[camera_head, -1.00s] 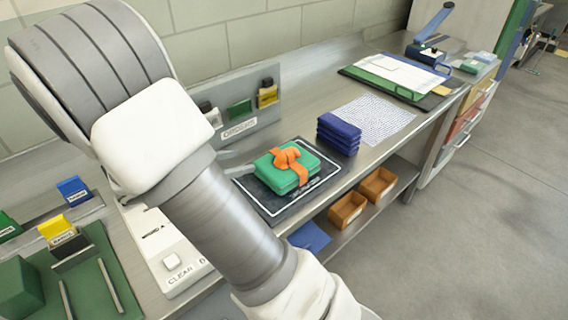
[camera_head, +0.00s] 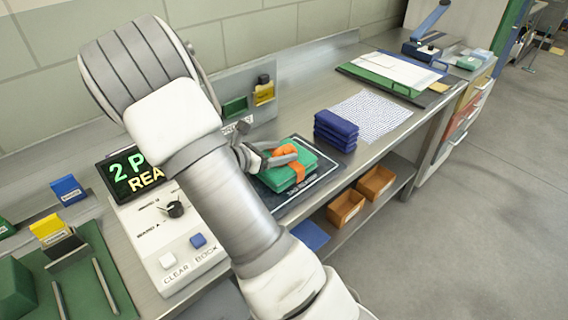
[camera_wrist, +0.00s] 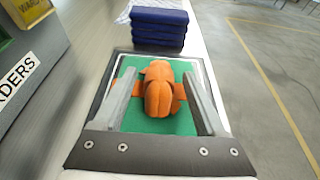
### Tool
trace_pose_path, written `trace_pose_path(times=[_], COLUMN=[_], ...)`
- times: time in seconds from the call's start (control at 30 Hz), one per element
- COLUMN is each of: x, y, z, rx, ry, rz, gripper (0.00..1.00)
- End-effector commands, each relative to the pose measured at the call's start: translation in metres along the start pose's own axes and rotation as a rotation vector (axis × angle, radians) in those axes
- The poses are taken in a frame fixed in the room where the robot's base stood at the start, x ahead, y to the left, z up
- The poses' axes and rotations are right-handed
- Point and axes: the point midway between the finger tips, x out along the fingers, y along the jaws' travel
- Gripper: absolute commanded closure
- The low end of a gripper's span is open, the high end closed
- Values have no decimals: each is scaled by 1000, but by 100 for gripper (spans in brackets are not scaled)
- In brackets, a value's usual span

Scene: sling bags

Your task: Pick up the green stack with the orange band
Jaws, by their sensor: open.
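The green stack (camera_head: 315,163) with an orange band (camera_head: 301,169) lies on a dark mat with a white border on the metal bench. In the wrist view the green stack (camera_wrist: 150,124) carries an orange knot or bow (camera_wrist: 160,92) on top. My gripper (camera_head: 279,157) is open at the stack. In the wrist view my gripper's two fingers (camera_wrist: 162,90) reach forward, one on each side of the orange knot, with the knot between them. I cannot tell whether the fingers touch the stack.
A dark blue stack (camera_head: 336,130) sits just beyond the mat (camera_head: 292,209). A control box (camera_head: 165,235) with a lit display stands left of my arm. A sign board with small coloured blocks stands behind. Orange bins (camera_head: 346,206) sit on the shelf below.

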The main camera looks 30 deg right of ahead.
Motion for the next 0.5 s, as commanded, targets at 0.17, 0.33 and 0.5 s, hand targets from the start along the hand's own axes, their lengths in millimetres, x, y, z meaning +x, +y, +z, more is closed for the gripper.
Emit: trace_pose_path(times=[0.17, 0.33, 0.5], x=[17, 17, 17], y=[0, 1, 1], z=[0, 0, 0], rx=[0, 0, 0], ry=[0, 1, 1], rz=[0, 2, 1], gripper=[26, 26, 46])
